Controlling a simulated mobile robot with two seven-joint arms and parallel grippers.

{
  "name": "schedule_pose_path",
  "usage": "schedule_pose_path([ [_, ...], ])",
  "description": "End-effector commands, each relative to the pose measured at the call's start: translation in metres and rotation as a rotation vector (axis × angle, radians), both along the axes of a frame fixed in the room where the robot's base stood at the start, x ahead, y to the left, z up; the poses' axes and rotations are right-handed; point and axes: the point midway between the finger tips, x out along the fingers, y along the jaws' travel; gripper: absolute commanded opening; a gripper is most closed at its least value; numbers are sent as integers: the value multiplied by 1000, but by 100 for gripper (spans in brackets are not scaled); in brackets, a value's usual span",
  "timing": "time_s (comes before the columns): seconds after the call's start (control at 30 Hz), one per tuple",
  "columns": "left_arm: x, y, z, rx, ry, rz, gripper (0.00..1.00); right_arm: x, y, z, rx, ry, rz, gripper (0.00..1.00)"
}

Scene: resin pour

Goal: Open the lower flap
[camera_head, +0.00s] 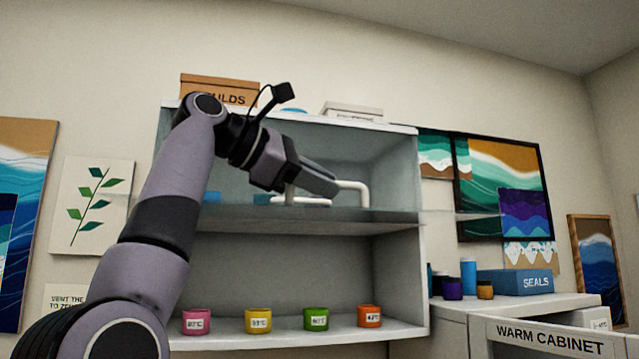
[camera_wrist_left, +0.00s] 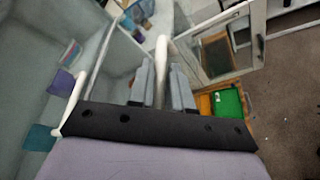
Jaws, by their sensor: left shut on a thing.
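The shelf cabinet (camera_head: 425,270) stands against the wall, with an upper and a lower compartment. A clear flap (camera_head: 455,216) shows nearly edge-on at the level between them and reaches out past the cabinet's right side. The lower compartment's front looks uncovered. A white bar handle (camera_head: 352,186) sits just above the flap's line. My left gripper (camera_head: 335,190) is shut on this handle. In the left wrist view the handle (camera_wrist_left: 161,55) runs between the two fingers (camera_wrist_left: 161,88). My arm hides part of the cabinet's left side. My right gripper is not in view.
Pink (camera_head: 196,321), yellow (camera_head: 258,320), green (camera_head: 316,319) and orange (camera_head: 369,316) cups stand on the lower shelf. Boxes lie on the cabinet top. The warm cabinet (camera_head: 550,337) stands at the right, with a blue seals box (camera_head: 515,282) and jars behind.

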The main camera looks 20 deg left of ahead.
Motion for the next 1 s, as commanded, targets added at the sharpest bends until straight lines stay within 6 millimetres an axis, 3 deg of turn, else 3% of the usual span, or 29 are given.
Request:
schedule_pose_path([
  [0.33, 1, 2, 1, -3, -2, 5, 0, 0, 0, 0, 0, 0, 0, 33],
  [0.37, 1, 2, 1, -2, -2, 6, 22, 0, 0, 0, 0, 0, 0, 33],
  [0.4, 1, 2, 1, -2, -2, 5, 35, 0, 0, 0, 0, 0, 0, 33],
  [0.43, 1, 2, 1, -2, -2, 5, 40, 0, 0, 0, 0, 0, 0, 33],
  [0.77, -2, 3, 1, -1, 0, 2, 40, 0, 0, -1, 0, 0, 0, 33],
  [1.0, -28, 25, 10, -4, -5, 4, 40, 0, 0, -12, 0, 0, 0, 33],
])
